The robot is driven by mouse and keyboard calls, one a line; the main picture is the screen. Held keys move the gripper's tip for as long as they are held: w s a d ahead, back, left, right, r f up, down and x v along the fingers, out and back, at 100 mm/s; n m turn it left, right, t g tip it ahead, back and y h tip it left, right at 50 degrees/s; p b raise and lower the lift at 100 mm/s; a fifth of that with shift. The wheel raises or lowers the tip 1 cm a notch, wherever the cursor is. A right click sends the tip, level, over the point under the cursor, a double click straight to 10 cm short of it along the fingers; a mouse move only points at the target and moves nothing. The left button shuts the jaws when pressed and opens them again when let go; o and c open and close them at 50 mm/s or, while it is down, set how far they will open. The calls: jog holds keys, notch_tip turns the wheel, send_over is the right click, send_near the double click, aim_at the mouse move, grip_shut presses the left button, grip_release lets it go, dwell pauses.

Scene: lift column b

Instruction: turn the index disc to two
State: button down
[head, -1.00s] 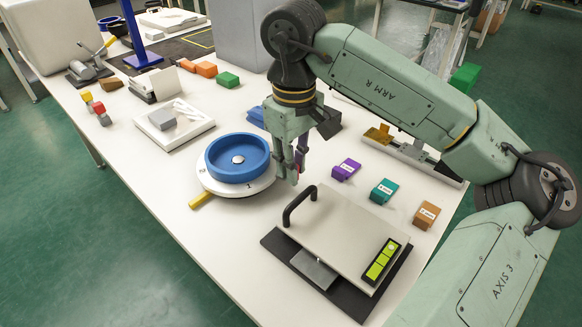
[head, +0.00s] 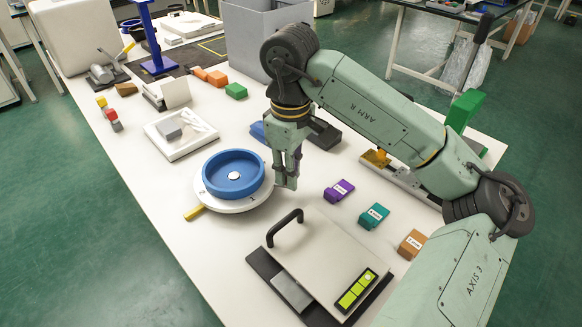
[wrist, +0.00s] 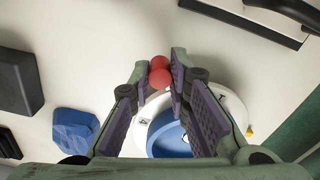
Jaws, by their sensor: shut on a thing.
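The index disc (head: 236,207) is a white round plate with a blue raised ring (head: 233,190) on top, on the white table in the head view. Dark marks show on its rim; one reads as 1, at the front. Another mark, on the left, is near the yellow pointer (head: 195,212) but too small to read surely. In the wrist view a red, ball-shaped knob (wrist: 159,75) sits between the fingertips at the disc's edge. My gripper (head: 289,184) is shut on it at the disc's right side. The fingers hide the knob in the head view.
A grey-white panel with a black handle (head: 284,228) stands close in front of the disc. Purple (head: 339,190), teal (head: 374,215) and orange (head: 412,244) blocks lie to the right. A white tray (head: 181,147) is behind left. The table left of the pointer is clear.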

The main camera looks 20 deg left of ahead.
dwell(0.4)
jog(key=c, duration=1.5)
grip_release()
jog(key=shift+f+b, duration=0.1)
jog(key=shift+b, duration=0.2)
